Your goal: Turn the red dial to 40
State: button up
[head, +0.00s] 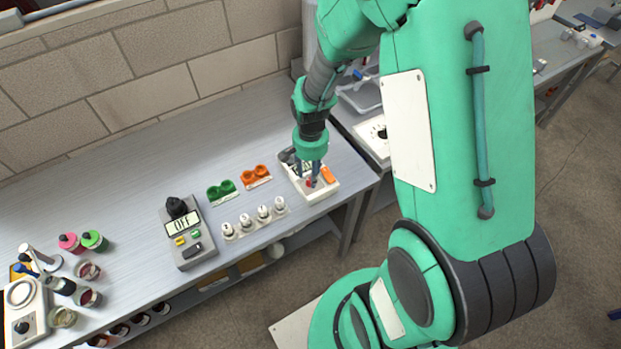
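A small white device (322,191) sits near the right end of the grey workbench. A small red part (310,183) shows on its top, and this looks like the red dial. My gripper (311,178) points down over the device, with its fingertips at the red part. The fingers hide much of the dial, and I cannot tell whether they touch or grip it. The dial's scale and its present setting are too small and too covered to read. An orange part (327,175) shows on the device's right side.
On the bench (130,180) left of the device are an orange holder (256,176), a green holder (222,189), a row of several white pieces (246,221) and a grey box with an "OFF" display (183,222). Jars and a white instrument (25,325) stand far left.

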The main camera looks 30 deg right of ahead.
jog(key=shift+f, duration=1.15)
grip_shut()
jog(key=shift+r+m, duration=0.1)
jog(key=shift+m, duration=0.4)
jog(key=shift+m+p, duration=0.55)
jog(key=shift+m, duration=0.35)
jog(key=shift+m+p, duration=0.6)
jog(key=shift+m, duration=1)
